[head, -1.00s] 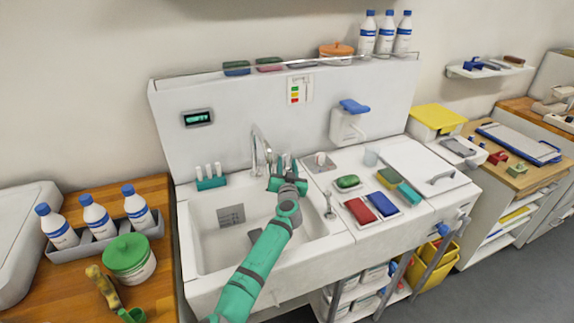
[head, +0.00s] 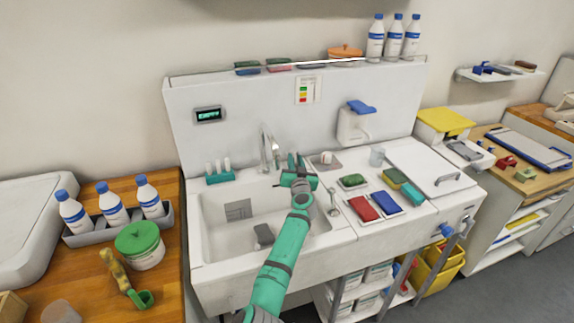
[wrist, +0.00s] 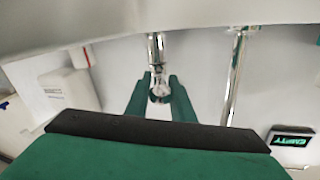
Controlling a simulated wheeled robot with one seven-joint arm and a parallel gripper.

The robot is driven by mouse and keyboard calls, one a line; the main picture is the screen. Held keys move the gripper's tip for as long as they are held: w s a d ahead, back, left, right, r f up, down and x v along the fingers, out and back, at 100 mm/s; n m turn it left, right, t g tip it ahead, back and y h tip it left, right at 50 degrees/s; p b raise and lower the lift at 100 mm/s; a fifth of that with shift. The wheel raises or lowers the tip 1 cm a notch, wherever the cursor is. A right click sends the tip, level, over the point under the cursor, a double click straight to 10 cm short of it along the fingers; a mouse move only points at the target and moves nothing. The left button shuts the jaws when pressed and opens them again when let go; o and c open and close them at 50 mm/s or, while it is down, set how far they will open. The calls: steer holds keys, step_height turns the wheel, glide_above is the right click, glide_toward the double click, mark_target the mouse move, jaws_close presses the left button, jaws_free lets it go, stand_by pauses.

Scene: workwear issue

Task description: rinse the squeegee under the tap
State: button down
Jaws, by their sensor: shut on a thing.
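The tap (head: 267,147) is chrome and stands at the back of the white sink (head: 215,250). My gripper (head: 295,161) is just right of its spout, above the sink's back right corner. In the wrist view its two teal fingers (wrist: 160,88) are shut around a small chrome fitting (wrist: 158,86), which looks like the tap's handle. A second chrome pipe (wrist: 237,75) stands apart from the fingers. A dark grey flat piece (head: 264,234) lies in the sink and may be the squeegee; its full shape is unclear. I cannot make out running water.
A teal rack (head: 220,178) stands on the sink's back left ledge. The right counter holds a green sponge (head: 353,181), a red pad (head: 363,208) and a blue pad (head: 386,202). A soap dispenser (head: 354,125) hangs on the backsplash. The wall display (head: 209,115) reads EMPTY.

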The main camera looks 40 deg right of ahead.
steer(key=shift+s+d+n+t+y, duration=0.4)
steer(key=shift+d+n+t+y, duration=0.25)
steer(key=shift+y, duration=0.25)
steer(key=shift+w+a+f, duration=0.1)
steer(key=shift+a+f, duration=0.05)
steer(key=shift+a, duration=0.05)
steer(key=shift+f, duration=0.15)
steer(key=c, duration=1.7)
jaws_free()
steer(key=shift+s, duration=0.3)
steer(key=s+a+r, duration=0.2)
steer(key=s+r, duration=0.1)
steer(key=r, duration=0.1)
steer(key=s+a+r, duration=0.3)
steer(key=s+r, duration=0.1)
steer(key=s+a+r, duration=0.3)
steer(key=s+r, duration=0.1)
steer(key=r, duration=0.1)
steer(key=shift+s+a, duration=0.1)
steer(key=shift+s, duration=0.1)
